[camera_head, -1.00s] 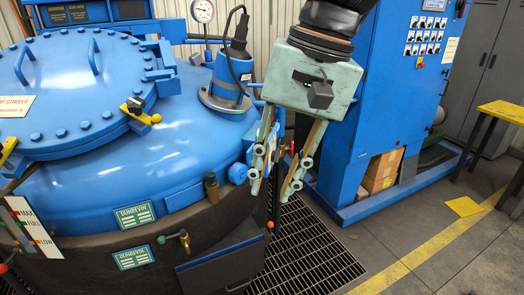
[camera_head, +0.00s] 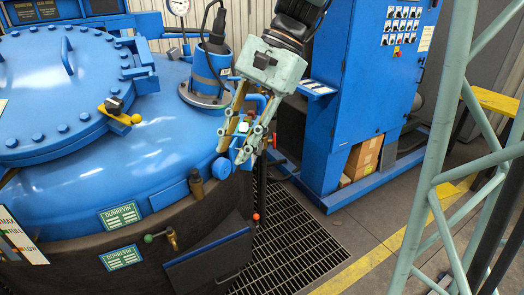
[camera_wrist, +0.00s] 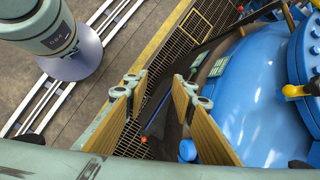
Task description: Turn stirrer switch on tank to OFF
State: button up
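The blue tank (camera_head: 150,155) fills the left of the head view and the right of the wrist view (camera_wrist: 265,85). My gripper (camera_head: 231,156) is at the tank's right edge, its fingers pointing down and apart with nothing between them. It also shows open and empty in the wrist view (camera_wrist: 159,85). A small fitting with a green spot (camera_head: 243,127) shows behind my fingers. I cannot tell whether it is the stirrer switch, and no switch label or position is readable.
A blue control cabinet (camera_head: 365,70) stands right of the tank, with a cardboard box (camera_head: 362,157) in its base. A pale green lattice frame (camera_head: 432,190) rises at the right. A brass valve (camera_head: 172,238) sticks out from the tank front. Floor grating (camera_head: 290,245) lies between tank and cabinet.

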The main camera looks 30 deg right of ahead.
jog(key=w+d+f+m+t+y+p, duration=0.1)
jog(key=w+d+f+m+y, duration=0.1)
jog(key=w+d+f+m, duration=0.45)
jog(key=w+d+f+m+t+y+p, duration=0.1)
jog(key=w+d+f+m+y+p, duration=0.2)
jog(key=w, duration=0.7)
jog(key=w+d+f+m+t+y, duration=0.1)
jog(key=w+d+f+m+y, duration=0.15)
jog(key=w+d, duration=0.55)
jog(key=w+d+f+m+t+p, duration=0.2)
jog(key=w+d+f+m+t, duration=0.25)
jog(key=w+d+f, duration=0.4)
jog(key=m+t+p, duration=0.2)
jog(key=m+t, duration=0.2)
jog(key=m, duration=0.3)
send_near(260, 149)
jog(key=s+d+f, duration=0.1)
jog(key=s+d, duration=0.2)
jog(key=d, duration=0.2)
jog(key=shift+y, duration=0.35)
jog(key=shift+w+a, duration=0.15)
jog(key=x, duration=1.3)
jog(key=shift+w+a, duration=0.2)
jog(key=shift+c, duration=0.5)
